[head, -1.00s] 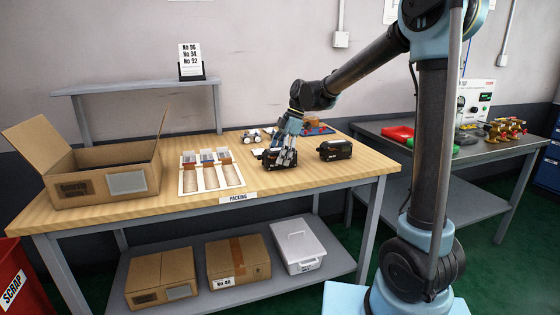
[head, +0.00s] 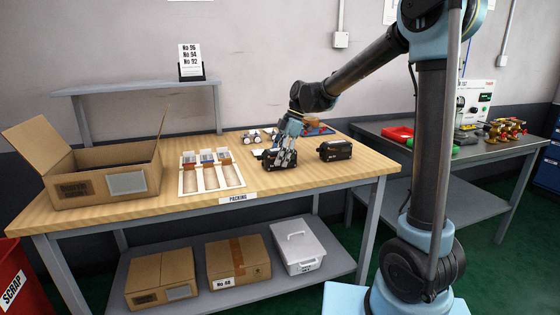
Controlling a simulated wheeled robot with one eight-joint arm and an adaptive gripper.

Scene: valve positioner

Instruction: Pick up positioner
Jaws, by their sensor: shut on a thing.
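A black positioner (head: 335,150) sits on the wooden packing table (head: 308,178), right of my gripper and apart from it. My gripper (head: 279,159) points down at the table, just right of the tray with slots. It is shut on a second dark, boxy thing (head: 268,160) that looks like another positioner, low at the tabletop. The fingers hide much of this held thing. I cannot tell whether it touches the table.
An open cardboard box (head: 108,180) stands at the table's left. A white slotted tray (head: 212,186) lies beside my gripper. Small parts (head: 252,136) and a blue tray (head: 318,130) lie behind. A grey bench (head: 480,148) with red and green items stands to the right.

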